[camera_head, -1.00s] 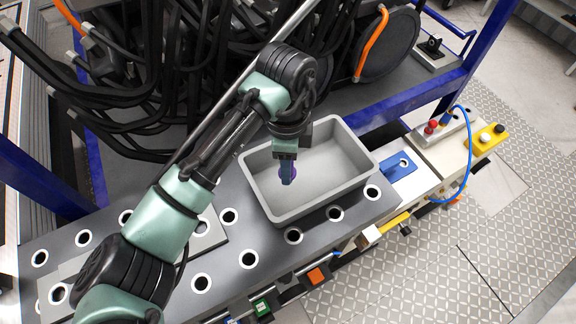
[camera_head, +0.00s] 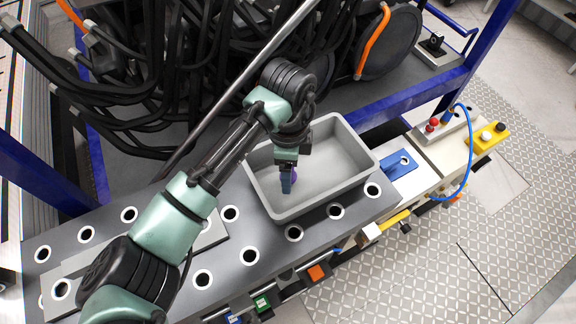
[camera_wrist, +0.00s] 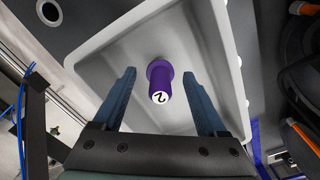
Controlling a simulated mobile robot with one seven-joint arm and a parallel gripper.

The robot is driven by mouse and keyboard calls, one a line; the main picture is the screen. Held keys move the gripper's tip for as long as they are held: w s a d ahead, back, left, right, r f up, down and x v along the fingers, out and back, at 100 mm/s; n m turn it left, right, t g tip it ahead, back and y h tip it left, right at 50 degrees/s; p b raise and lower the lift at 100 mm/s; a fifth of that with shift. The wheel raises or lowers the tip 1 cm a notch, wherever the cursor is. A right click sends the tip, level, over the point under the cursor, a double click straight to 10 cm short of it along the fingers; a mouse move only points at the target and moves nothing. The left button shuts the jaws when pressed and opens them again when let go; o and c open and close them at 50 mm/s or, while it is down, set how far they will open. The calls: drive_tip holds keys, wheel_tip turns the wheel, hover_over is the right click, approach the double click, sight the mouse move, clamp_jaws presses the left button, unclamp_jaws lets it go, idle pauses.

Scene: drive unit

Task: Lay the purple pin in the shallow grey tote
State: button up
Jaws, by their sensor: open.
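The purple pin (camera_wrist: 160,74) shows in the wrist view end-on, with a white cap marked 2 towards the camera. It is over the floor of the shallow grey tote (camera_wrist: 92,60), between my gripper's (camera_wrist: 159,74) two spread blue fingers, with a gap on each side. In the head view my gripper (camera_head: 287,182) points down inside the tote (camera_head: 345,160), left of its middle. Only a sliver of the pin (camera_head: 294,174) shows behind a finger there. The pin looks roughly upright; whether its lower end touches the tote floor is hidden.
The tote stands on a grey plate (camera_head: 215,268) with several white-ringed holes. A blue block (camera_head: 398,164) is just right of it. Thick black hoses (camera_head: 130,90) and a blue frame lie behind. The tote's right half is empty.

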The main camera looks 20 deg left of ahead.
wheel_tip(320, 180, up, 12)
drive_tip(key=shift+r+b, duration=0.15)
drive_tip(key=shift+b, duration=0.5)
drive_tip(key=w+d+r+n+t+h, duration=0.1)
drive_tip(key=w+d+r+t+h, duration=0.2)
drive_tip(key=w+d+r+t, duration=0.6)
drive_tip(key=w+d+r+n+t+h, duration=0.2)
drive_tip(key=w+d+r+t, duration=0.15)
drive_tip(key=d+r, duration=0.95)
drive_tip(key=s+a+r+n+t+h, duration=0.1)
drive_tip(key=s+r+n+t, duration=0.45)
drive_tip(key=r, duration=0.85)
drive_tip(key=s+a+r+n+t+y, duration=0.6)
drive_tip(key=s+r+t, duration=0.2)
drive_tip(key=s, duration=0.4)
drive_tip(key=shift+s+a+t, duration=0.15)
drive_tip(key=shift+a+t, duration=0.25)
drive_tip(key=shift+t, duration=0.3)
